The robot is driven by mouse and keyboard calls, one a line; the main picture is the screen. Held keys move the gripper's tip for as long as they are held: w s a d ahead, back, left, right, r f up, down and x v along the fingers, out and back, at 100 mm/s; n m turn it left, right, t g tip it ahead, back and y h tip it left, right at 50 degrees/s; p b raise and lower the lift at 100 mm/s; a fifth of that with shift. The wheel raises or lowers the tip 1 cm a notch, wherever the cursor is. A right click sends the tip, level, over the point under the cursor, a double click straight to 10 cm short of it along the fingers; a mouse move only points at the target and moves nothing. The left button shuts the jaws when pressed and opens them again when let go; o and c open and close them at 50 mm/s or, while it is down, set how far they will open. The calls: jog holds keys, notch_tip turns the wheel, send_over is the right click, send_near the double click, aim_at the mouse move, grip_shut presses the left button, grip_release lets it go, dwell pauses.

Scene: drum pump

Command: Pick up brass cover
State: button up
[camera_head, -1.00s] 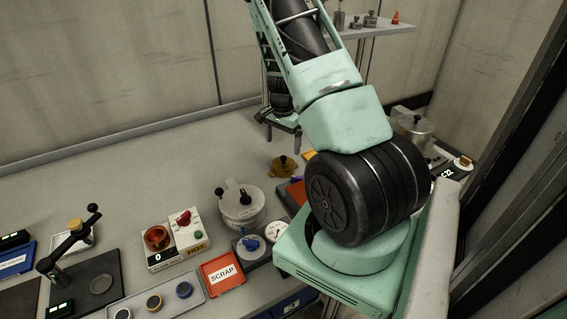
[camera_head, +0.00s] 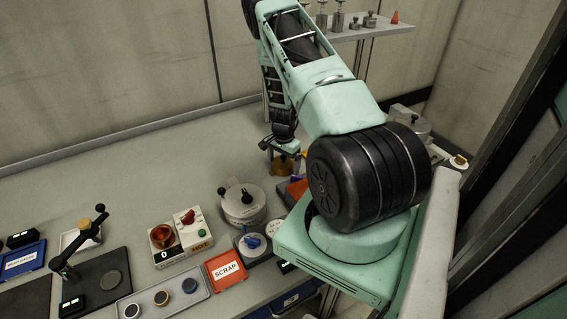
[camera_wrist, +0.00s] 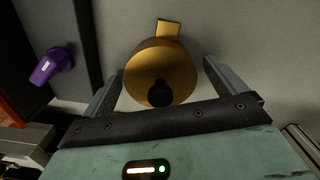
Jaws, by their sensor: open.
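The brass cover (camera_wrist: 165,65) is a round golden disc with a dark knob (camera_wrist: 160,94) on it and a flat tab (camera_wrist: 168,29) at its far edge. In the wrist view it lies between the two fingers of my gripper (camera_wrist: 168,80), which is open, with a gap showing on either side. In the head view the brass cover (camera_head: 284,168) sits on the bench, partly hidden by my gripper (camera_head: 283,150) directly above it. I cannot tell the exact height of the fingers over it.
A purple part (camera_wrist: 52,66) lies left of the cover in the wrist view, by a dark strip. In the head view a grey lidded pot (camera_head: 242,206) and a red SCRAP tray (camera_head: 226,270) stand nearer.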

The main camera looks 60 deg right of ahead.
aim_at(283, 156)
jog(key=c, duration=1.2)
jog(key=shift+r, duration=0.15)
notch_tip(283, 156, up, 9)
jog(key=b, duration=0.3)
jog(key=shift+w, duration=0.1)
jog(key=shift+r+p, duration=1.05)
jog(key=shift+r, duration=0.85)
